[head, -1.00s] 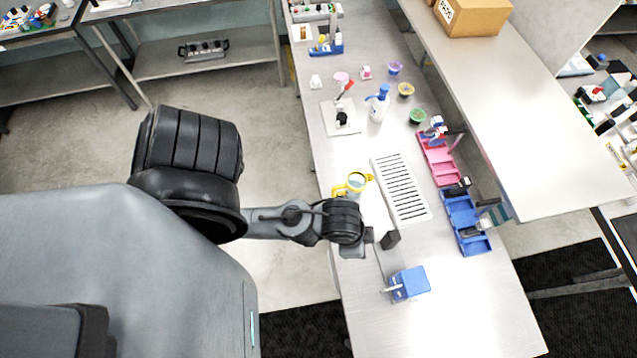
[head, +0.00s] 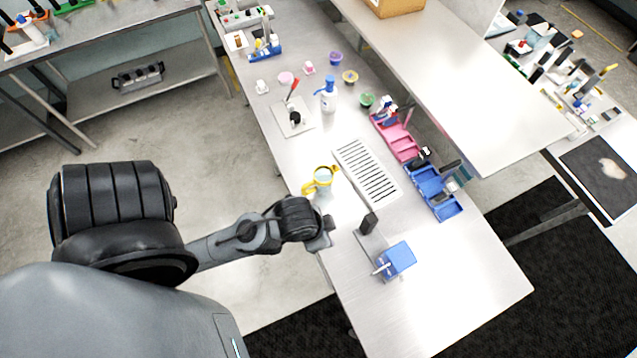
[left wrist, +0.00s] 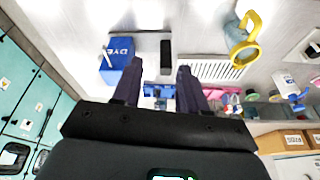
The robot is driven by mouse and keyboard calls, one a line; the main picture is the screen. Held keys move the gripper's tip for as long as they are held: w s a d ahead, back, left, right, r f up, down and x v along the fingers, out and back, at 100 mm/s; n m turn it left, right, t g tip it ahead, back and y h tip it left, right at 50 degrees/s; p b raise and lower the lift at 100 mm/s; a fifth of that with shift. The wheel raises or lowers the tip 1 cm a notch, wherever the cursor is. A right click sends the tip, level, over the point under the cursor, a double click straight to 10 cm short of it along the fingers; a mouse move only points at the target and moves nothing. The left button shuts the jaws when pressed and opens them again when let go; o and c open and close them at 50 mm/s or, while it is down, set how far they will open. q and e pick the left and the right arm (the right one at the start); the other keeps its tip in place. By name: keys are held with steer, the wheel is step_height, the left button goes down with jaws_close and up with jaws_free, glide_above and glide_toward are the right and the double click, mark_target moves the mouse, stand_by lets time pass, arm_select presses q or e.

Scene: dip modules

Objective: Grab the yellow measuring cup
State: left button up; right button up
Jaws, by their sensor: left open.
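The yellow measuring cup (head: 318,182) stands on the steel bench near its left edge. It has a clear body and a yellow rim and handle. In the left wrist view the cup (left wrist: 243,46) is at the upper right, off to the right of my fingers. My left gripper (left wrist: 160,78) is open, with nothing between its two dark fingers. In the head view my left wrist is at the bench's left edge, just below the cup and apart from it; the fingers are mostly hidden there. My right gripper is not in view.
A white slotted rack (head: 366,172) lies right of the cup. A blue DYE box (head: 396,260) and a dark upright block (head: 369,223) stand below it. Pink (head: 396,138) and blue (head: 433,190) trays line the right edge. A pump bottle (head: 328,97) stands farther back.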

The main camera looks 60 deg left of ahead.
arm_select(q)
steer(key=o, duration=1.1)
steer(key=shift+d, duration=0.15)
